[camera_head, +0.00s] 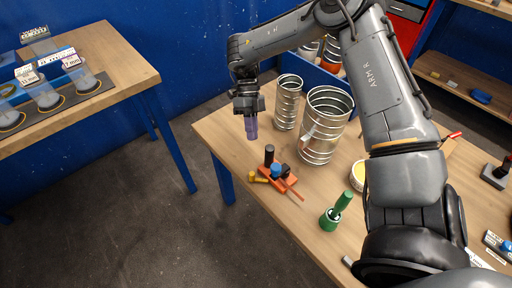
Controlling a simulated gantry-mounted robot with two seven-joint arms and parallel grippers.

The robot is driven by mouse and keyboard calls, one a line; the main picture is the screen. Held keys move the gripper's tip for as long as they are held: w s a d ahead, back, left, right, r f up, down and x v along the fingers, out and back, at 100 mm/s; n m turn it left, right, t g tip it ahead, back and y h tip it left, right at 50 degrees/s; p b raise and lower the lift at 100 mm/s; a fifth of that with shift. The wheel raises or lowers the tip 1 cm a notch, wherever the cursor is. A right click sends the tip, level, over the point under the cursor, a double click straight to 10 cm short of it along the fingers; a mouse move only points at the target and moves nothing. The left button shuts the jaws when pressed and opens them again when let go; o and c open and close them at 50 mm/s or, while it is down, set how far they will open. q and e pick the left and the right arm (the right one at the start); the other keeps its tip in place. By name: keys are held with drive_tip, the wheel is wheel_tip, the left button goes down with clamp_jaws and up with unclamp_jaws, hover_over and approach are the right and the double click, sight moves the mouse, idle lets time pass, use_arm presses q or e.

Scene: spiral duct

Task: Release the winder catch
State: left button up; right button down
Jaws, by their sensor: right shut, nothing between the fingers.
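An orange device (285,183) sits on the wooden table (228,134) near its left edge. It has a black upright post or handle (269,155), a blue knob (277,170), a small dark block and a yellow part at its left; it may be the winder, but I cannot make out which part is the catch. My right gripper (251,135) points down above the table, a little above and behind the device and apart from it. Its purple fingers are together, with nothing held. My left gripper is not in the picture.
Two shiny spiral ducts (328,125) stand upright right of my right gripper. A green tool (338,210) stands nearer the front, and a yellow-topped round tub (358,176) is partly behind my arm. A second table (108,58) with clear cups is at left.

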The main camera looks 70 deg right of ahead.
drive_tip(key=b, duration=0.3)
approach(256, 178)
drive_tip(key=x, duration=0.2)
drive_tip(key=shift+f, duration=0.45)
drive_tip(key=shift+b+x, duration=0.35)
drive_tip(key=shift+x, duration=0.5)
drive_tip(key=shift+s+a, duration=0.1)
drive_tip(key=shift+s, duration=0.05)
